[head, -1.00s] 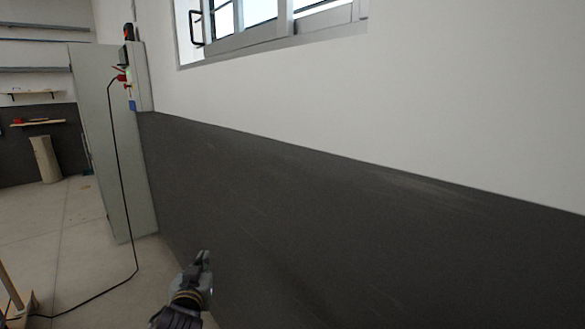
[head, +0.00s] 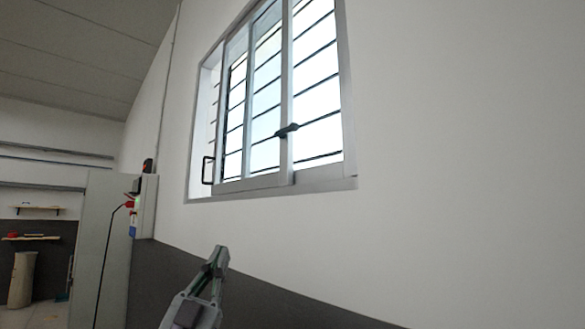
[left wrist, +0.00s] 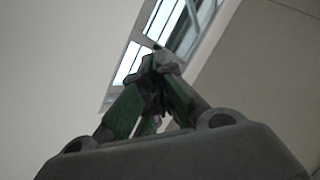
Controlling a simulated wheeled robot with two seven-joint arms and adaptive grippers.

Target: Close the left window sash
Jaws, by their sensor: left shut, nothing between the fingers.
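The window (head: 318,180) is high on the white wall in the head view, with a light metal frame and dark horizontal bars behind the panes. A sash (head: 250,183) fills its left and middle part. A dark loop handle (head: 207,170) is at the lower left, and a dark latch (head: 287,131) sits on the upright nearer the right. Whether the left sash stands open is hard to tell. My left gripper (head: 219,256) is shut and empty, below the window and apart from it. In the left wrist view its fingertips (left wrist: 160,62) meet in front of part of the window (left wrist: 135,45). My right gripper is not in view.
A grey cabinet (head: 100,250) with a wall box (head: 146,205) and a hanging black cable stands at the left. Shelves (head: 30,237) are on the far wall. The wall right of the window is bare, dark below and white above.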

